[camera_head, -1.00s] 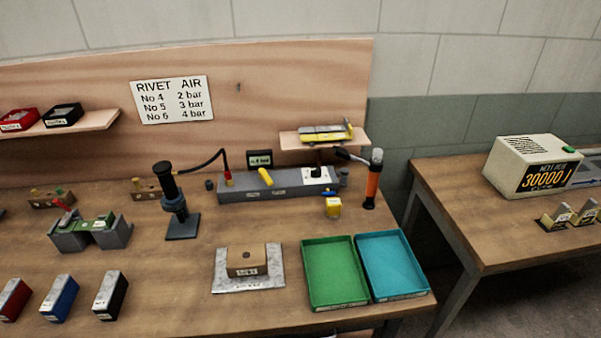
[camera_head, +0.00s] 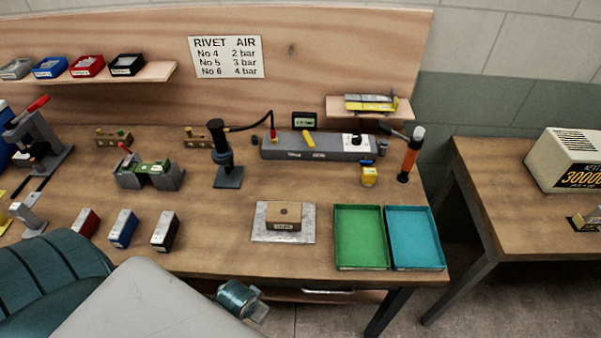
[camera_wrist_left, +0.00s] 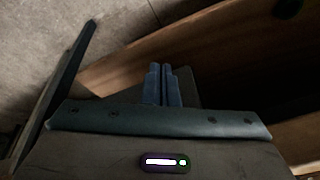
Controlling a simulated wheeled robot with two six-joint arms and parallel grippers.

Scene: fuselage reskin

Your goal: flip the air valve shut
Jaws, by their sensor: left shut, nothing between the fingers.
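A long grey air block (camera_head: 320,148) lies at the back of the bench, against the wooden backboard. A yellow lever (camera_head: 308,138) sits on its top, tilted, left of the middle; I take it as the air valve. A red-tipped hose fitting (camera_head: 273,133) stands at the block's left end. A small dark gauge display (camera_head: 304,121) is behind it; its reading is too small to be sure. My left gripper (camera_wrist_left: 162,85) is shut and empty in the left wrist view, low near a wooden edge and far from the valve. My right gripper is not in view.
A black upright tool (camera_head: 222,155), a clamp fixture (camera_head: 148,172), a brown block on a metal plate (camera_head: 284,217), a green tray (camera_head: 361,240) and a blue tray (camera_head: 415,240) stand on the bench. An orange-and-black tool (camera_head: 410,155) stands right of the air block. The bench front edge is near my arm.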

